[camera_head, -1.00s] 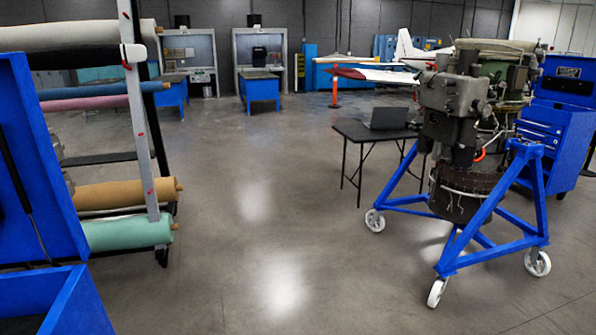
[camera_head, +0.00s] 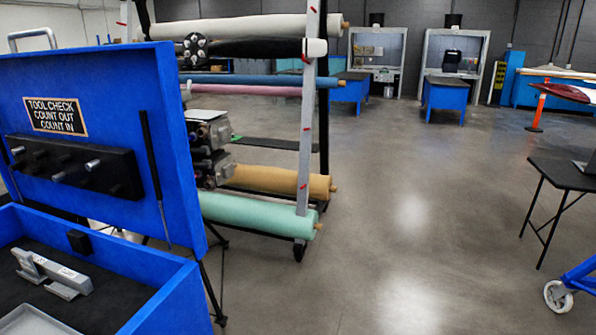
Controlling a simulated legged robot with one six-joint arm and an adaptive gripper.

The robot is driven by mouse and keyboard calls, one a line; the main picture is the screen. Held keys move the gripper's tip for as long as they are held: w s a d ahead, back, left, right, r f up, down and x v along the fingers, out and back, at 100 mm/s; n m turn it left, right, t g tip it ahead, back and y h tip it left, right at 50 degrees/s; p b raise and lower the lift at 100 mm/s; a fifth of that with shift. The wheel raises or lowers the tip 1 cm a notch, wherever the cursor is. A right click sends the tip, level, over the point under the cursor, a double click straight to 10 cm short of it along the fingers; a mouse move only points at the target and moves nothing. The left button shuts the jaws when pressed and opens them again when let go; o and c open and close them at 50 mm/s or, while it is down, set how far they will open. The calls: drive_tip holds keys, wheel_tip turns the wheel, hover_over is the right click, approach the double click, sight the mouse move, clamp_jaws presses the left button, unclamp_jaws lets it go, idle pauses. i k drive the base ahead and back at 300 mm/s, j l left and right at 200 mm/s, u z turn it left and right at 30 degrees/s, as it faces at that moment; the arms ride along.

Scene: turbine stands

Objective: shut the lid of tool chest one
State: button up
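A blue tool chest (camera_head: 165,300) stands at the lower left of the head view. Its blue lid (camera_head: 95,85) is open and stands upright at the back. The lid bears a sign reading "TOOL CHECK COUNT OUT COUNT IN" (camera_head: 55,116), a black tool holder (camera_head: 72,168) and black struts at its sides. A grey metal tool (camera_head: 52,273) lies in the dark-lined compartment. I cannot read a number on the chest. My gripper is not in view.
A rack (camera_head: 307,120) with several fabric rolls, including a green roll (camera_head: 255,214), stands behind the chest. A black table (camera_head: 565,172) and a blue wheeled stand (camera_head: 580,277) are at the right. The grey floor (camera_head: 400,220) between is clear.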

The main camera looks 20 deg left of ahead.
sight(98, 133)
drive_tip(key=i+u, duration=0.25)
drive_tip(key=u, duration=0.15)
drive_tip(key=i+u, duration=0.35)
drive_tip(key=i+l+u, duration=0.1)
drive_tip(key=u, duration=0.3)
drive_tip(key=i+l+u, duration=0.2)
drive_tip(key=u, duration=0.15)
drive_tip(key=i+u, duration=0.15)
drive_tip(key=u, duration=0.25)
drive_tip(key=i+l+u, duration=0.15)
drive_tip(key=u, duration=0.25)
drive_tip(key=i+l+u, duration=0.15)
drive_tip(key=u, duration=0.2)
drive_tip(key=i+l+u, duration=0.1)
drive_tip(key=u, duration=0.3)
drive_tip(key=i+l+u, duration=0.2)
drive_tip(key=l+u, duration=0.2)
drive_tip(key=i+l, duration=0.05)
